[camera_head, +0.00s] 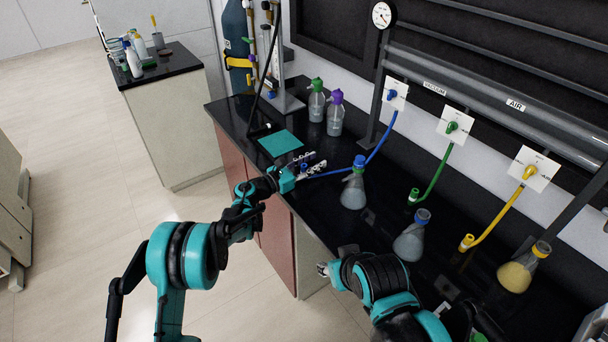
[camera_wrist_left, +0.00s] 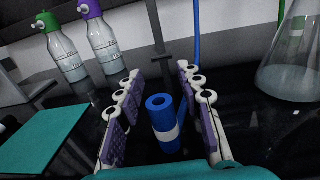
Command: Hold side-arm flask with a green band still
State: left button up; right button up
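A second flask (camera_head: 409,242) with a grey-blue neck stands nearer, and a third flask (camera_head: 516,274) has a yellow band. My right gripper (camera_head: 323,269) is at the bench front, fingers mostly hidden.
A green hose (camera_head: 437,172) and a yellow hose (camera_head: 497,216) hang from wall valves, near the flasks. Bottles with green (camera_head: 316,105) and purple (camera_head: 335,116) caps stand at the back. A teal mat (camera_head: 280,143) lies left of them. A side bench (camera_head: 165,65) stands apart.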

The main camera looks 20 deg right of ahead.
pick_arm(q)
grip_shut()
